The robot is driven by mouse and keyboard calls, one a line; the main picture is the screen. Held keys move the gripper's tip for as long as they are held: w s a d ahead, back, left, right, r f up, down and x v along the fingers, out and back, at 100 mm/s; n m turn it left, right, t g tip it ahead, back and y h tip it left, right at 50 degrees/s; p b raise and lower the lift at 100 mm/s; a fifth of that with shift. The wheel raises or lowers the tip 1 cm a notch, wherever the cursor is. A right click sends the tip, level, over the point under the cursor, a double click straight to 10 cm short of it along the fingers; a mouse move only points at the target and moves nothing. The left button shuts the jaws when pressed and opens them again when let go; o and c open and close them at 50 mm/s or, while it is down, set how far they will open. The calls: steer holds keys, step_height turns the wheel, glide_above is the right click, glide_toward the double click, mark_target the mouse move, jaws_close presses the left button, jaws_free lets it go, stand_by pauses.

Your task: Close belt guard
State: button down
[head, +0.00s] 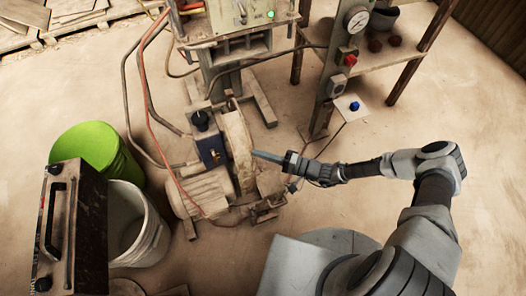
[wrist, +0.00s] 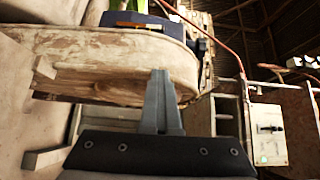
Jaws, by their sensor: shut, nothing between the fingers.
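The belt guard (head: 236,148) is a worn beige cover with a rounded end, beside the motor (head: 201,192) in the head view. In the wrist view the guard (wrist: 100,72) stretches across the upper left, its side scuffed brown. My gripper (head: 255,153) is at the guard's right side in the head view. In the wrist view my gripper (wrist: 159,75) has its fingers together and empty, with the tips overlapping the guard's lower edge. I cannot tell whether they touch it. The guard's hinge or latch cannot be made out.
The press (head: 240,20) stands behind. A post with a gauge (head: 356,19) and a red button is at the right, near a shelf (head: 385,55). A green bucket (head: 85,143), a white bucket (head: 155,240) and hanging cables are at left. Floor at right is clear.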

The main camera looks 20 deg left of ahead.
steer(key=shift+s+a+r+t, duration=0.2)
steer(key=shift+s+a+t, duration=0.1)
steer(key=shift+s+a, duration=0.55)
steer(key=shift+a, duration=0.1)
steer(key=shift+w, duration=0.1)
steer(key=w+d+b, duration=0.2)
steer(key=w+d, duration=0.2)
steer(key=s+d+p, duration=0.4)
steer(key=s, duration=0.5)
steer(key=shift+s+d+f+m+t, duration=0.15)
steer(key=shift+s+f+m+t, duration=0.05)
steer(key=shift+s+m+t, duration=0.15)
